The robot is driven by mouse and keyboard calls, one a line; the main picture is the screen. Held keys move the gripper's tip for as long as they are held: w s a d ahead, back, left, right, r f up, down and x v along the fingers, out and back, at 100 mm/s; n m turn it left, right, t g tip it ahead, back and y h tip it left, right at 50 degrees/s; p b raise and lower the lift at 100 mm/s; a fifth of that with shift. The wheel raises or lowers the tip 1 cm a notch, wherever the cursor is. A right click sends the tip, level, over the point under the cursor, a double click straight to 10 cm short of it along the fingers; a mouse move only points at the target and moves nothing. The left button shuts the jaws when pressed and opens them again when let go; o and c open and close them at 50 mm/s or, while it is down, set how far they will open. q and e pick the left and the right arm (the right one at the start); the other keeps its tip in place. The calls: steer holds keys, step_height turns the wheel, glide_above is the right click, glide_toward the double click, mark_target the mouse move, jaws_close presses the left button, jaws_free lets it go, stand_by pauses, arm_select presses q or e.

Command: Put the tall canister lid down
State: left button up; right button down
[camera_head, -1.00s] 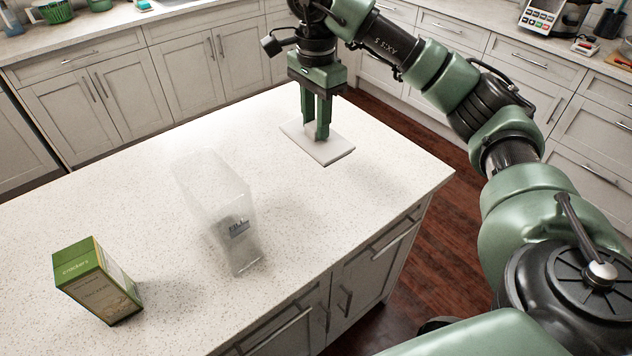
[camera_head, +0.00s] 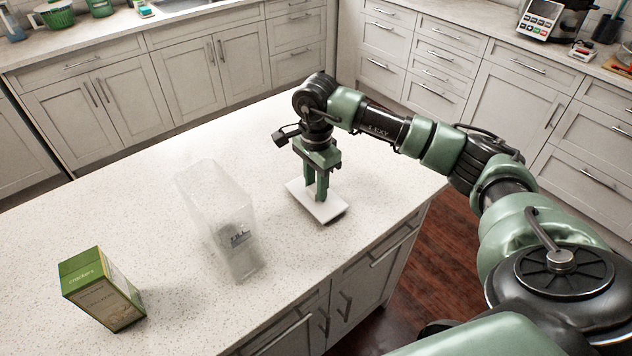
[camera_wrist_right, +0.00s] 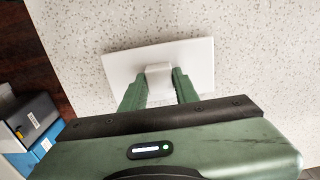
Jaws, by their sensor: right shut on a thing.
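The tall canister lid (camera_head: 319,206) is a white, flat rectangular plate with a small raised grip. My right gripper (camera_head: 317,196) is shut on that grip from above, and the lid lies level at or close above the island counter; I cannot tell whether it touches. In the right wrist view the lid (camera_wrist_right: 196,60) sits between the two green fingertips (camera_wrist_right: 159,82). The clear tall canister (camera_head: 218,215) stands open-topped on the counter, left of the lid. My left gripper is not in view.
A green cracker box (camera_head: 104,290) stands at the front left of the island counter (camera_head: 120,210). Bare counter lies between box and canister and behind them. The counter's right edge is near my right arm. Cabinets line the back.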

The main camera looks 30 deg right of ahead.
steer(key=shift+f, duration=0.2)
steer(key=c, duration=1.1)
jaws_free()
steer(key=shift+r, duration=0.1)
steer(key=shift+o, duration=0.2)
steer(key=shift+r, duration=0.25)
step_height(320, 180, up, 12)
steer(key=b, duration=0.3)
